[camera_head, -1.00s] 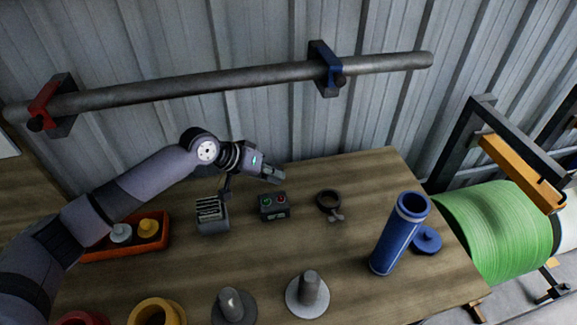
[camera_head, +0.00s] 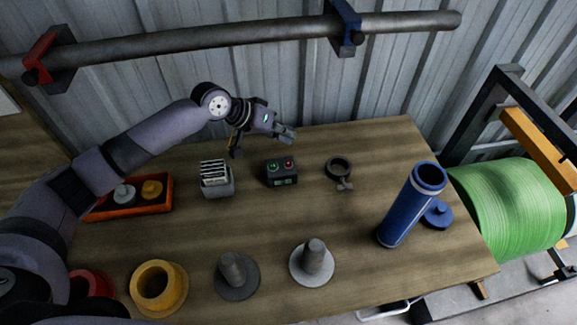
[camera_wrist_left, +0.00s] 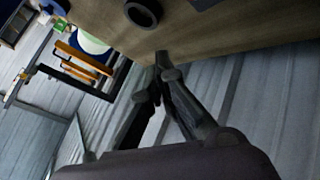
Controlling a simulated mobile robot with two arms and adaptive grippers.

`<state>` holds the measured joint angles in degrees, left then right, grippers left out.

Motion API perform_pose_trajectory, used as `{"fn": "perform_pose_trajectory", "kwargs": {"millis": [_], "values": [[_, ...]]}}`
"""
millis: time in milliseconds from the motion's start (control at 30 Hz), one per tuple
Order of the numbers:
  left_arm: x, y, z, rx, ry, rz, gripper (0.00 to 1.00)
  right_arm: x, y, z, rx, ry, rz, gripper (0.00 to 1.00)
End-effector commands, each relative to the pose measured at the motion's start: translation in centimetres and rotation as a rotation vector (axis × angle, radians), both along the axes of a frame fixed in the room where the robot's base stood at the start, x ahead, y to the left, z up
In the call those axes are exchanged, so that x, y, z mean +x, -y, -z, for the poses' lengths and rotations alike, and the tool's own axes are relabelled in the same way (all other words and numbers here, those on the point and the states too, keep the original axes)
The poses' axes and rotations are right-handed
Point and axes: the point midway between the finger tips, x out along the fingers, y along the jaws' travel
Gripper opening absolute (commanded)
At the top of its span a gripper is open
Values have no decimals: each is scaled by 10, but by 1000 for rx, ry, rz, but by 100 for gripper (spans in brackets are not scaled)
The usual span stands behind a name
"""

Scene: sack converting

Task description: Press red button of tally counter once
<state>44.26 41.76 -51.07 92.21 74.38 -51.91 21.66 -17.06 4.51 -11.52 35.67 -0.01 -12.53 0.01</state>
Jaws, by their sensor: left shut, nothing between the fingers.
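The tally counter (camera_head: 282,173) is a small dark box on the wooden table, with a green button on its left and a red button (camera_head: 288,162) on its right. A small display shows on its front. My left gripper (camera_head: 289,136) is above and behind the counter in the head view, apart from it, with its fingers shut and empty. In the left wrist view the fingertips (camera_wrist_left: 163,62) meet near the table edge, and a dark corner at the top may be the counter. My right gripper is not in view.
A ring clamp (camera_head: 339,170) lies right of the counter and a slotted card holder (camera_head: 216,180) stands to its left. A tilted blue tube (camera_head: 405,212) and flanged pegs (camera_head: 313,262) stand nearer. The corrugated wall (camera_head: 250,75) and a pipe (camera_head: 230,38) are behind.

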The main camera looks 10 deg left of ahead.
Motion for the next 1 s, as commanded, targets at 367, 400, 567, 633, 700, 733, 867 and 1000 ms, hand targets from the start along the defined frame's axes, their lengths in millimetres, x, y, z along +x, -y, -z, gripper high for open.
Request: {"fn": "perform_pose_trajectory", "kwargs": {"millis": [367,400,567,633,700,733,867,1000], "values": [[0,0,53,-1,-1,0,0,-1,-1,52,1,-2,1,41],[0,0,57,-1,-1,0,0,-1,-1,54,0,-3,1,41],[0,0,66,0,0,0,0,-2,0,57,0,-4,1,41],[0,0,67,0,1,0,0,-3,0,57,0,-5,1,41],[0,0,67,0,1,0,0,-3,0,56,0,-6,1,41],[0,0,67,0,1,0,0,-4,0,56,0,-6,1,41],[0,0,67,0,1,0,0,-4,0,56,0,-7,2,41],[0,0,67,0,1,1,0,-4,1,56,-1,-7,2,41]]}}
